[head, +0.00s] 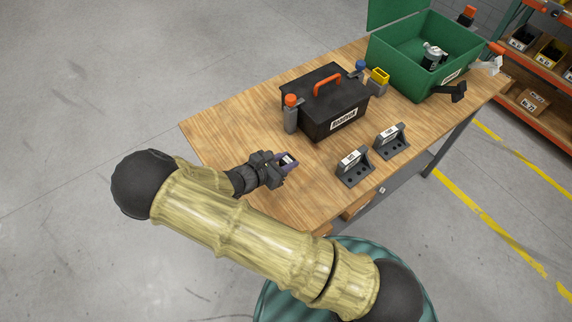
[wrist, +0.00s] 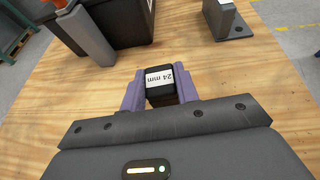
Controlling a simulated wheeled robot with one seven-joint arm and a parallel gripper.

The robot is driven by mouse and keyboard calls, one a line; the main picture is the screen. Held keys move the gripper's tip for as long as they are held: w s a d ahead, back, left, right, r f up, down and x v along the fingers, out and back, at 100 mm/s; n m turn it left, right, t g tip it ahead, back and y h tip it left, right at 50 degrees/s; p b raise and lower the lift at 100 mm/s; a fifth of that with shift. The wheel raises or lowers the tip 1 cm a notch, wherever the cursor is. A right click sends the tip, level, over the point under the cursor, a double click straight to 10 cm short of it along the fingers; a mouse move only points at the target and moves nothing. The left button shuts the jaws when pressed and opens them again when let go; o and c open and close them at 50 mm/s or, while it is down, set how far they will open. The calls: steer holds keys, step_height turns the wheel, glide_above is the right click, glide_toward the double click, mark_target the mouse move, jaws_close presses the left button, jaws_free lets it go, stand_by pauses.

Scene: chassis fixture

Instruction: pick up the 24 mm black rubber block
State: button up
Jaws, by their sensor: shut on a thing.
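The 24 mm black rubber block (wrist: 160,96) is between the purple fingers of my gripper (wrist: 160,93) in the wrist view. Its white label reading "24 mm" faces the camera. My gripper is shut on the block, with a finger against each side. In the head view my gripper (head: 288,162) is over the left front part of the wooden table (head: 225,130), with the block's pale label (head: 286,160) showing between the fingers. I cannot tell whether the block touches the table.
A black box with an orange handle (head: 327,84) stands behind my gripper, with an orange-topped grey post (head: 291,118) beside it. Two grey brackets (head: 353,168) (head: 391,142) stand to the right. An open green case (head: 412,60) is at the far right. The table's left end is clear.

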mark_target(286, 161)
step_height(286, 161, up, 8)
steer(key=shift+f+b, duration=0.1)
steer(key=shift+b, duration=0.35)
stand_by(0.4)
